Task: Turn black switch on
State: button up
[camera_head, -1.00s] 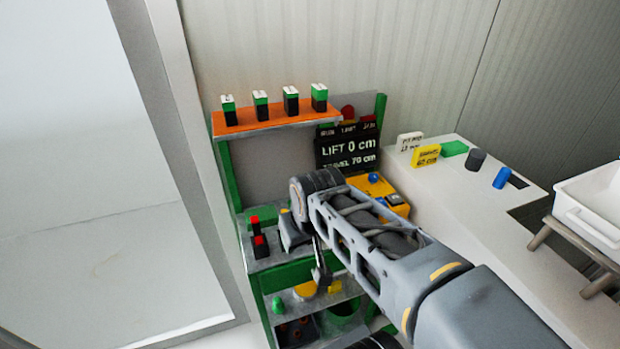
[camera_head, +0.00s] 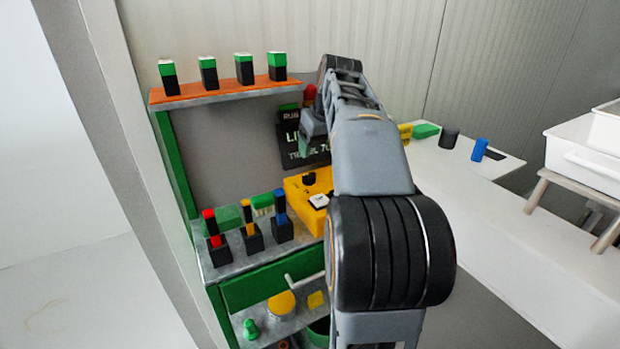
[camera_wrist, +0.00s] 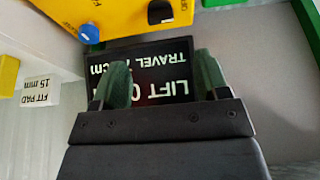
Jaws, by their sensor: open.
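A black switch (camera_head: 309,179) sits on the yellow control box on the bench in the head view. In the wrist view, a black switch (camera_wrist: 160,12) shows at the top edge on the yellow box (camera_wrist: 120,12), with OFF lettering beside it. My gripper (camera_wrist: 161,75) is open and empty, with its two greenish fingers apart in front of the black LIFT display (camera_wrist: 150,72). In the head view my gripper (camera_head: 311,132) is above the box, near the display; my arm hides part of the box and display.
A blue knob (camera_wrist: 89,33) is on the same box. Red, yellow and blue handled tools (camera_head: 247,228) stand left of it on the bench. An orange shelf (camera_head: 215,94) with several green-black blocks is above. A white table (camera_head: 455,165) extends right.

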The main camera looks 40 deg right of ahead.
aim_at(309, 174)
jog(key=b+x, duration=0.2)
jog(key=x, duration=0.8)
jog(key=shift+w+f, duration=0.1)
jog(key=shift+f, duration=0.3)
jog(key=c, duration=0.9)
